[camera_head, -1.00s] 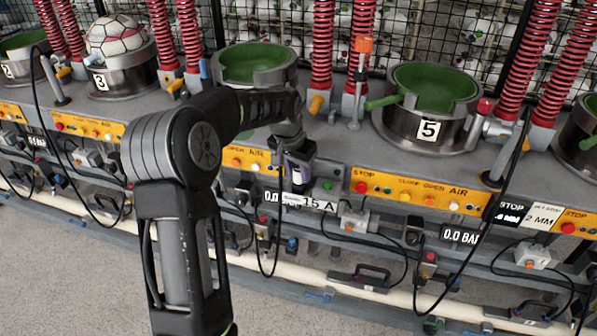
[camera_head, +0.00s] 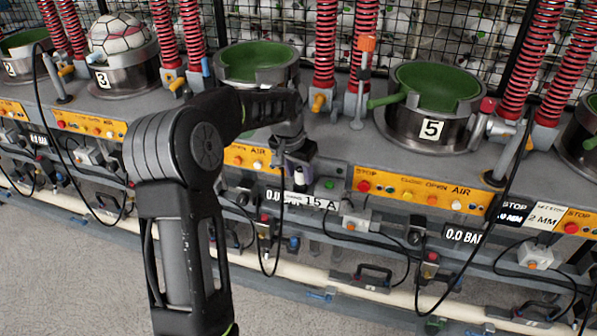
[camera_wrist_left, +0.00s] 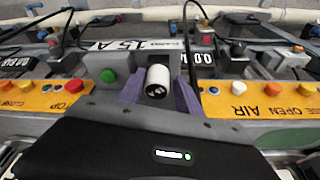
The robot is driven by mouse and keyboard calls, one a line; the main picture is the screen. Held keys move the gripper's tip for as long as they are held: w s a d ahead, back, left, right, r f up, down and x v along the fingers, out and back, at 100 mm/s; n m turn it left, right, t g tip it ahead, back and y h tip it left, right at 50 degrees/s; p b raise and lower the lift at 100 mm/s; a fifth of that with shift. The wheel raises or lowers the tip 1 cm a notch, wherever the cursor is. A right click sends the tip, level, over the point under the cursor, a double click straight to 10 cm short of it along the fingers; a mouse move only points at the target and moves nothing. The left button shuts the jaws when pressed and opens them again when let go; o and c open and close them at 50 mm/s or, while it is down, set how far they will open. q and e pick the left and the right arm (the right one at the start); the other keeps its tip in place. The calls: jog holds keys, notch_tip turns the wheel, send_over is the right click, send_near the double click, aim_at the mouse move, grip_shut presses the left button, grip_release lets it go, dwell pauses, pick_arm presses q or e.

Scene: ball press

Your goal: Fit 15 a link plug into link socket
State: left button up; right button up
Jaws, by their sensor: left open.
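A plate marked 15 A (camera_head: 311,201) is on the front of the machine, below the orange button strip. It shows upside down in the left wrist view (camera_wrist_left: 130,45). My left gripper (camera_head: 296,174) is at the machine front just above this plate. In the left wrist view my left gripper (camera_wrist_left: 160,92) has its purple fingers apart, one on each side of a white cylindrical plug (camera_wrist_left: 158,77) with a dark end face. I cannot tell whether the fingers touch it. The plug's far end and any socket behind it are hidden. My right gripper is not in view.
A green button (camera_wrist_left: 108,75) sits beside the fingers. Orange strips (camera_head: 420,190) with buttons run along the front on both sides. Black cables (camera_head: 271,262) hang in loops below. A green-lined press bowl marked 5 (camera_head: 432,130) stands to the right. The grey floor is clear.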

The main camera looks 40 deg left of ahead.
pick_arm(q)
jog(key=shift+s+d+f, duration=0.1)
jog(key=shift+d+f, duration=0.15)
jog(key=shift+d, duration=0.2)
jog(key=shift+r, duration=0.35)
jog(key=v, duration=0.7)
jog(key=shift+a+r+b, duration=0.3)
jog(key=shift+a+b, duration=0.05)
jog(key=shift+b, duration=0.05)
jog(key=shift+s, duration=0.1)
